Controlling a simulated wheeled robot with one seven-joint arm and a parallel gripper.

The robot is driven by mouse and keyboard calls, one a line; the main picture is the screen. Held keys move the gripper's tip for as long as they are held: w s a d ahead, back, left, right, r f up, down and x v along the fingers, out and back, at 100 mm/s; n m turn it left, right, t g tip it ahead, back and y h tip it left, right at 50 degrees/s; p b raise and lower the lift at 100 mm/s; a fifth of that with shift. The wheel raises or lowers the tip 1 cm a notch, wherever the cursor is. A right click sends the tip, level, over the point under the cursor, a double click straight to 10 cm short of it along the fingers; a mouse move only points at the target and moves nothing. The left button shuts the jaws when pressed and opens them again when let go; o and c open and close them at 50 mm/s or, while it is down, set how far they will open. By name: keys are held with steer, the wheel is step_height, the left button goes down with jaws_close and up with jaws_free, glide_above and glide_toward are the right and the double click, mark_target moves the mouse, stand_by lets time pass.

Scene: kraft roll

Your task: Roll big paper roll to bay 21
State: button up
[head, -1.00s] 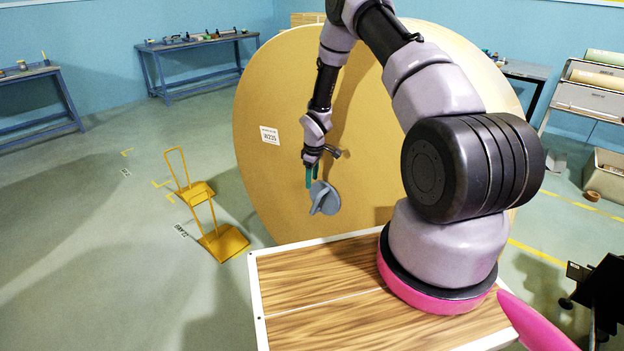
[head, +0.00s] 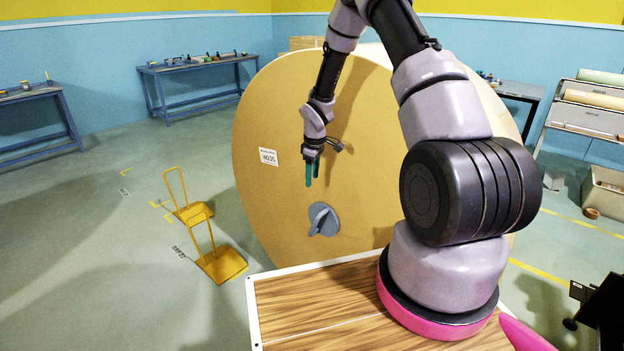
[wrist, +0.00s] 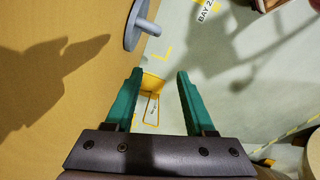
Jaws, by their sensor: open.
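The big paper roll (head: 275,105) stands on its curved side with its broad tan end face toward me. A white label (head: 268,157) is on the face. A grey plug with a raised handle (head: 323,219) sits on the face, and it also shows in the wrist view (wrist: 140,28). My gripper (head: 313,180) is open and empty, pointing down in front of the face, above the grey plug and apart from it. In the wrist view, the green fingers (wrist: 160,77) are spread with nothing between them. A floor mark reading "BAY 2" (wrist: 207,10) is partly cut off; the bay 21 mark is not readable.
Two yellow handled stands (head: 192,212) (head: 222,265) are on the floor left of the roll. Workbenches (head: 197,68) (head: 35,95) line the back wall. A rack (head: 590,118) and bin (head: 605,190) stand at the right. Left floor is mostly clear.

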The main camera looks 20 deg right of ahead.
steer(key=shift+c, duration=1.3)
steer(key=shift+a+f, duration=0.1)
steer(key=shift+f, duration=0.25)
steer(key=n+g+h, duration=0.2)
steer(key=n+h, duration=0.1)
steer(key=h, duration=0.2)
glide_toward(318, 228)
steer(key=s+a+r, duration=0.2)
steer(key=s+r, duration=0.3)
steer(key=s, duration=0.1)
steer(key=x, duration=1.1)
steer(key=shift+w+d, duration=0.1)
steer(key=shift+w, duration=0.3)
steer(key=shift+r, duration=0.1)
jaws_close()
